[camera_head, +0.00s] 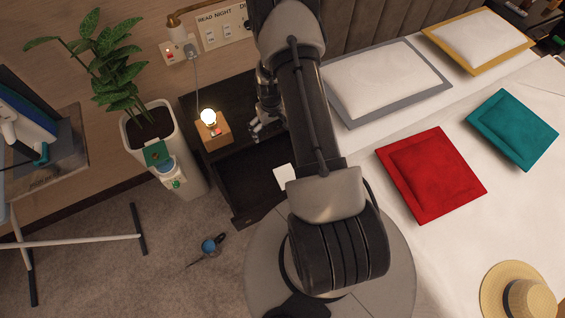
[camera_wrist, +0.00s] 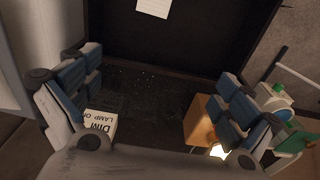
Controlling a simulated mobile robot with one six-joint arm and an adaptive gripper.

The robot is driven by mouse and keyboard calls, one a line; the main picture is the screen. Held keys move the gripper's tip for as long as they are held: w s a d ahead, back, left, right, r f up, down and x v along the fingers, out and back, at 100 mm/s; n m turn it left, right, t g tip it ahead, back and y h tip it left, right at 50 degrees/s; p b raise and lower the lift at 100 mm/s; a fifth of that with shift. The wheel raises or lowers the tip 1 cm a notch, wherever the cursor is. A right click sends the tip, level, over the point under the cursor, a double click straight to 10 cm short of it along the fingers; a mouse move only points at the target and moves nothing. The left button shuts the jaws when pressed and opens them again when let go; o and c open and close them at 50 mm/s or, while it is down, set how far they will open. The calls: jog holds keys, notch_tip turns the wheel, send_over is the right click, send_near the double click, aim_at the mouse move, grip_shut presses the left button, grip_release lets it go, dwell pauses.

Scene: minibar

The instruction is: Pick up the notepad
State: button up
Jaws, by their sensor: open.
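The notepad looks like a small white pad (camera_head: 284,177) in the open dark drawer (camera_head: 238,188) of the nightstand, partly hidden behind my arm in the head view. In the wrist view a white pad with faint lines (camera_wrist: 154,8) shows at the top edge, cut off by the frame. My gripper (camera_head: 264,122) is over the nightstand top, on the wall side of the pad. In the wrist view my gripper (camera_wrist: 158,105) has its fingers wide apart, with nothing held between them. The pad lies beyond the fingertips, apart from them.
On the nightstand (camera_head: 205,105) are a wooden block lamp with a lit bulb (camera_head: 208,117) and a white lettered card (camera_wrist: 99,124), close to the fingers. A planter (camera_head: 165,150) stands left; the bed (camera_head: 450,235) is right. A blue-and-black item (camera_head: 209,246) lies on the floor.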

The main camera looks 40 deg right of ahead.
jog(key=shift+m+g, duration=0.3)
jog(key=shift+g, duration=0.1)
jog(key=s+f+b, duration=0.1)
jog(key=s+f, duration=0.1)
jog(key=f, duration=0.6)
jog(key=s+f+b, duration=0.1)
jog(key=s+f, duration=0.1)
jog(key=f, duration=0.7)
jog(key=s+d+f+b, duration=0.1)
jog(key=s+f, duration=0.1)
jog(key=f, duration=0.6)
jog(key=shift+s+f+b, duration=0.25)
jog(key=shift+s+b, duration=0.1)
jog(key=shift+s, duration=0.05)
jog(key=shift+w+d+f+b, duration=0.15)
jog(key=shift+f+b, duration=0.6)
jog(key=shift+f, duration=0.75)
jog(key=shift+s+d+f+b, duration=0.15)
jog(key=shift+f+b, duration=0.55)
jog(key=shift+f, duration=0.8)
jog(key=shift+w, duration=0.1)
jog(key=shift+c, duration=0.5)
jog(key=c, duration=1.1)
